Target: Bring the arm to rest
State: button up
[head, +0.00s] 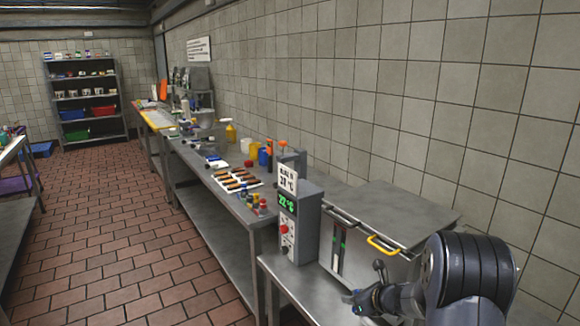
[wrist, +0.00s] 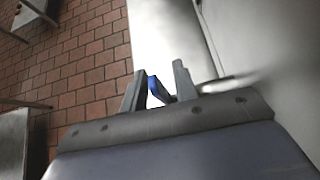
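My gripper (head: 368,284) is at the lower right of the head view, low over the near steel counter (head: 300,292) and in front of the grey machine. In the wrist view its two grey fingers stand apart (wrist: 159,70). A small blue piece (wrist: 155,90) shows between the fingers; I cannot tell whether it is part of the gripper or a separate thing. No clear object is clamped between the fingertips. My arm comes in from the lower right corner of the head view.
A grey box with a green display (head: 287,204) stands left of a steel machine with a yellow handle (head: 383,245). The tiled wall (head: 420,100) is right; brick floor (head: 110,250) is open left.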

jog(key=shift+s+d+f+t+y+b, duration=0.25)
jog(key=shift+t+b, duration=0.25)
jog(key=shift+b, duration=1.2)
jog(key=shift+s+d+t+y+b, duration=0.15)
jog(key=shift+t+y+b, duration=0.3)
jog(key=shift+b, duration=1.25)
